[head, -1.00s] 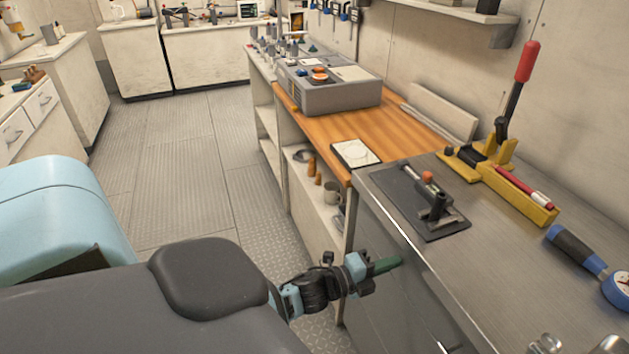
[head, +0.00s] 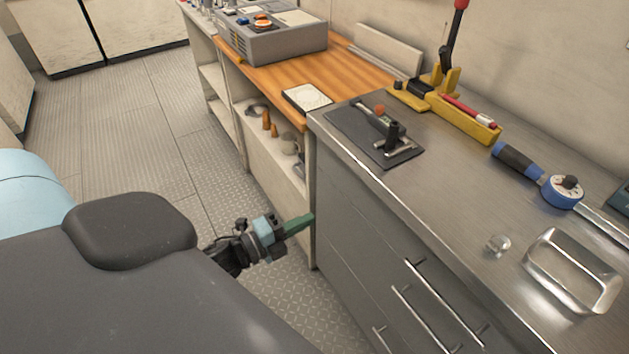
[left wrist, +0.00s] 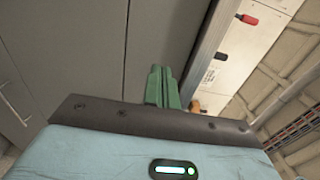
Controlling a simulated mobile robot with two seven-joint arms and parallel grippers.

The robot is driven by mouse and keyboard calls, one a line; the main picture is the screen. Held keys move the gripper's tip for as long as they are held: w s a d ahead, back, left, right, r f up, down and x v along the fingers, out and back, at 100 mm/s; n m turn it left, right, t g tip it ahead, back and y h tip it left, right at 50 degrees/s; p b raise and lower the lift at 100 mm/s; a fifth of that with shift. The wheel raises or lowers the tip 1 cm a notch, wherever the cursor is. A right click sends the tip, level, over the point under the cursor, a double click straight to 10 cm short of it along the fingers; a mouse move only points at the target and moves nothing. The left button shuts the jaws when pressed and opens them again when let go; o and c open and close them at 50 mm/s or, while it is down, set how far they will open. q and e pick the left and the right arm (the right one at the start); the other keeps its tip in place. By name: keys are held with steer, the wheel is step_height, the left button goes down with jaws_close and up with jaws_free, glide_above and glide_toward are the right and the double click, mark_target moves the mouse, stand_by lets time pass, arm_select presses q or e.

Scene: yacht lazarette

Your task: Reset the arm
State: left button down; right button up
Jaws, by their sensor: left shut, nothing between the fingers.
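My left gripper (head: 299,225) is in the lower middle of the head view, with green fingers pointing right toward the grey drawer cabinet. It is below the level of the steel top and beside the cabinet's front corner. In the left wrist view its green fingers (left wrist: 162,87) lie side by side, shut, with nothing between them. Grey cabinet panels show behind them. Whether the fingertips touch the cabinet cannot be told. My right gripper is not in view.
The wooden bench (head: 345,75) bears a grey machine (head: 270,40). Open floor (head: 110,130) lies to the left.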

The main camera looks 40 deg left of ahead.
arm_select(q)
steer(key=shift+s, duration=0.15)
stand_by(0.3)
